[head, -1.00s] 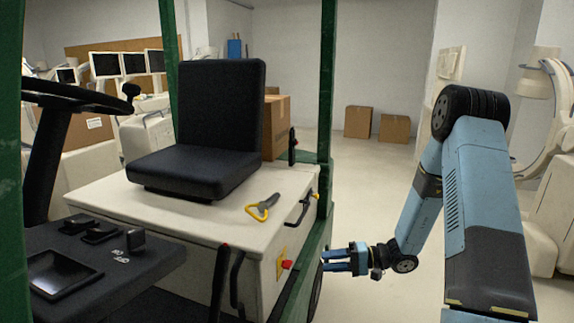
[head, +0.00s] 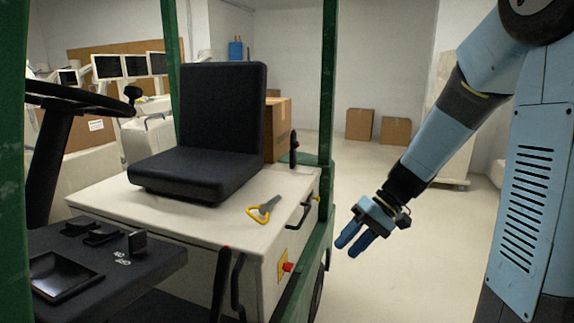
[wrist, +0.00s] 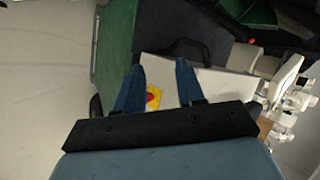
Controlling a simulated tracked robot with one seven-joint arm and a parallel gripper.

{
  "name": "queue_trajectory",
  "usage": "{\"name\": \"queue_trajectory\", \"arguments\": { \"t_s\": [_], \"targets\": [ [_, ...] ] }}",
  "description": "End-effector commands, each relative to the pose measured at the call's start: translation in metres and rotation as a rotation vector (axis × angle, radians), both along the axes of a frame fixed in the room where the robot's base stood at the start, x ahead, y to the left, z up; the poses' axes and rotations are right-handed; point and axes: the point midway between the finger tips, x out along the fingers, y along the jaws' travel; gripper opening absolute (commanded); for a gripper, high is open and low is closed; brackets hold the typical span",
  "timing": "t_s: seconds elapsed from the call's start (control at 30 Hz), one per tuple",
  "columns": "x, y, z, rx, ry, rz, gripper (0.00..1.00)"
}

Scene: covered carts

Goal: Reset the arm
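My arm comes down from the upper right in the head view. My gripper (head: 350,240) hangs over the pale floor just right of the cart's green post, pointing down and to the left. In the wrist view its two blue fingers (wrist: 155,85) stand apart with nothing between them but the cart's side and a red button behind. The covered cart (head: 110,207) has a white deck, a black seat (head: 208,130) and a steering wheel (head: 75,98).
A green post (head: 328,110) stands between the cart and my gripper. Cardboard boxes (head: 360,124) sit by the back wall. The floor right of the cart is clear.

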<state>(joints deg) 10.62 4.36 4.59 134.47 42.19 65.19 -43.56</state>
Motion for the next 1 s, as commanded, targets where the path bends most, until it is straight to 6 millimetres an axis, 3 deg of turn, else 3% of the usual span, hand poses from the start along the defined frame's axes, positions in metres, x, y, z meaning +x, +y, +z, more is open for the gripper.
{"name": "queue_trajectory", "arguments": {
  "t_s": [0.5,1.0],
  "targets": [
    [-0.064,-0.033,0.068,-0.362,-0.2,-0.082,0.38],
    [-0.12,-0.073,0.126,-0.602,-0.482,-0.276,0.38]
  ]
}}
